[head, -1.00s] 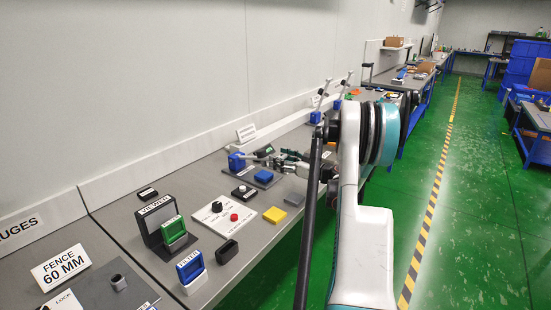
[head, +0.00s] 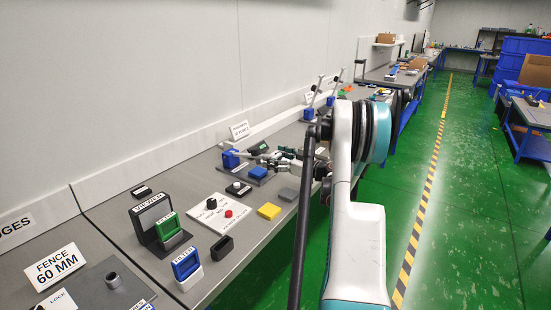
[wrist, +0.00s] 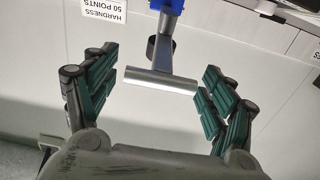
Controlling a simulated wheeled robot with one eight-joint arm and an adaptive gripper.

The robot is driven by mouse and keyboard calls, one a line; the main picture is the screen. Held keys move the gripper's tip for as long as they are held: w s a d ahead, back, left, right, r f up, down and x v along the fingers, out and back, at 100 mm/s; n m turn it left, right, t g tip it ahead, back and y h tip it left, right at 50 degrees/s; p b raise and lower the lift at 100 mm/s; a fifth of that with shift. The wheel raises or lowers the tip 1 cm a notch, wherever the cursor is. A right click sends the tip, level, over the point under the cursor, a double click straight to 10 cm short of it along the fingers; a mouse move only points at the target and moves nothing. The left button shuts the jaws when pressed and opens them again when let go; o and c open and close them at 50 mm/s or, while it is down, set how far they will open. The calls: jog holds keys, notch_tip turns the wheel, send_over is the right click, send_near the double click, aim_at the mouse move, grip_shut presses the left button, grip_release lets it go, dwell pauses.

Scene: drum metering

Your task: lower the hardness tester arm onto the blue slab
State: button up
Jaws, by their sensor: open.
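The hardness tester (head: 230,160) has a blue block body and stands on the bench in the head view. The blue slab (head: 257,173) lies on a dark plate beside it. In the wrist view the tester's arm (wrist: 167,45) comes down from a blue part at the top and ends in a silver crossbar (wrist: 160,82). My gripper (wrist: 160,95) is open, with its green-padded fingers on both sides of the crossbar and gaps at both ends. My gripper is also in the head view (head: 272,155), above and behind the slab. The slab is not seen in the wrist view.
A hardness sign (head: 240,130) stands behind the tester. A black knob unit (head: 238,190), a grey block (head: 289,195) and a yellow block (head: 269,211) sit nearer on the bench. Two levers on blue bases (head: 308,113) stand farther along.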

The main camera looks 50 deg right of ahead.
jog(key=s+d, duration=0.1)
jog(key=s, duration=1.1)
